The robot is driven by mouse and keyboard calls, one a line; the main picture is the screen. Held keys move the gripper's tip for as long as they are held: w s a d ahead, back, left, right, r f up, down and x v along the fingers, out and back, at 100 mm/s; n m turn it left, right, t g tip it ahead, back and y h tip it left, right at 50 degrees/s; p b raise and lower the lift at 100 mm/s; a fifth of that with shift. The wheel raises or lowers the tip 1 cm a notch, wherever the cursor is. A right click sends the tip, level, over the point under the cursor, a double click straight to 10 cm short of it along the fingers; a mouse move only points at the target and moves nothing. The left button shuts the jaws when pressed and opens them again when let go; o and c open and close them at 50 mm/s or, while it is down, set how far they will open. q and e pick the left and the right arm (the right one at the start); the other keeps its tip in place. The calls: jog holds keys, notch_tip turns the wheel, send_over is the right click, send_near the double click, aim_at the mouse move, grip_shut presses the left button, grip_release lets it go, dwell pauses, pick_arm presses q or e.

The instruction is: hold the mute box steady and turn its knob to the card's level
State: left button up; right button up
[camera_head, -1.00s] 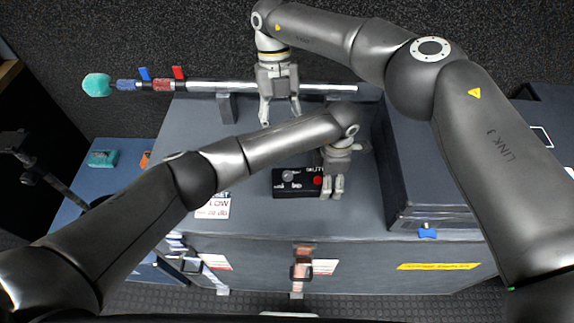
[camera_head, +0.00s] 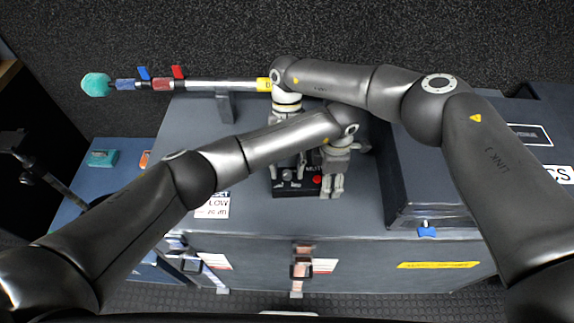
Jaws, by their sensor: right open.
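The mute box (camera_head: 300,192) is a small black box with a knob (camera_head: 288,175) and a red button (camera_head: 317,180), lying on the grey case top. My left gripper (camera_head: 332,190) points down at the box's right end, its fingers close together; whether they clasp the box is unclear. My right gripper (camera_head: 288,172) is open and points down over the knob, a finger to either side, partly hidden behind my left forearm. The white card (camera_head: 212,206) lies left of the box and reads "LOW", with a smaller dB line under it.
The grey case (camera_head: 240,225) has a latch (camera_head: 301,265) on its front. A boom pole (camera_head: 225,86) with a teal end rests on a stand behind. A taller dark case (camera_head: 430,190) stands at right. Left of the box, the case top is mostly clear.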

jog(key=shift+s+f, duration=0.15)
jog(key=shift+f, duration=0.2)
jog(key=shift+c, duration=0.4)
grip_shut()
jog(key=shift+n, duration=0.3)
jog(key=shift+o, duration=0.4)
grip_release()
